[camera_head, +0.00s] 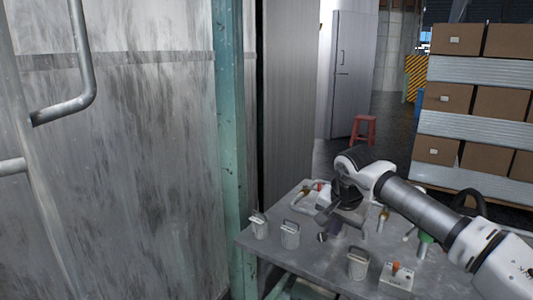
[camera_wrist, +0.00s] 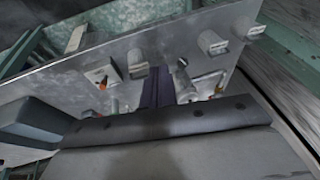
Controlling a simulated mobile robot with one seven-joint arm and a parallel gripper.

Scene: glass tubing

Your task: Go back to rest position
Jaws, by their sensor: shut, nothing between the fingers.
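My gripper (camera_head: 331,230) is over the grey table (camera_head: 330,272), its dark fingers pointing down in the head view. In the wrist view my gripper (camera_wrist: 158,84) has its two purplish fingers together, with nothing between them. Grey lidded containers with handles stand near it: one (camera_head: 290,237) just left of the fingers, one (camera_head: 258,227) at the table's left edge and one (camera_head: 357,265) at the front. A small light box with an orange knob (camera_head: 397,277) is at the front right. My wrist and forearm hide part of the table's middle.
A light box with a red-orange part (camera_head: 324,196) is at the table's back, and a green item (camera_head: 425,244) is at the right. A stained wall (camera_head: 130,150) and a teal post (camera_head: 231,150) stand at left. Shelves of cardboard boxes (camera_head: 455,98) and a red stool (camera_head: 365,128) are beyond.

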